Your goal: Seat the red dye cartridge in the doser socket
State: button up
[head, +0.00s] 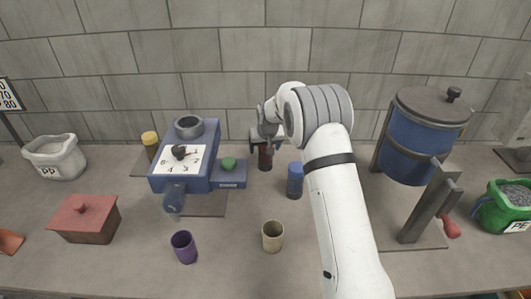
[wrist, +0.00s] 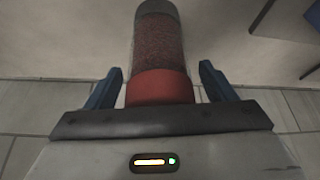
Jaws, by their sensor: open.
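The red dye cartridge (head: 265,160) stands on the counter right of the blue doser, its upper part hidden by my gripper (head: 265,143). In the wrist view it is a clear cylinder of red grains with a red end (wrist: 160,88). That end lies between my open fingers (wrist: 160,83), with a gap on each side. The blue doser (head: 200,178) has a white dial face, a green button (head: 228,163) and a dark round ring (head: 189,126) on top. The ring looks like the socket; its inside is too small to make out.
A blue cartridge (head: 295,182) stands close to the right of the red one, and a yellow-capped one (head: 150,143) behind the doser's left. Purple (head: 184,247) and beige (head: 272,236) cups stand in front. A large blue drum (head: 418,140) is at right, a red box (head: 84,222) at left.

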jog(key=shift+c, duration=0.3)
jog(key=c, duration=1.1)
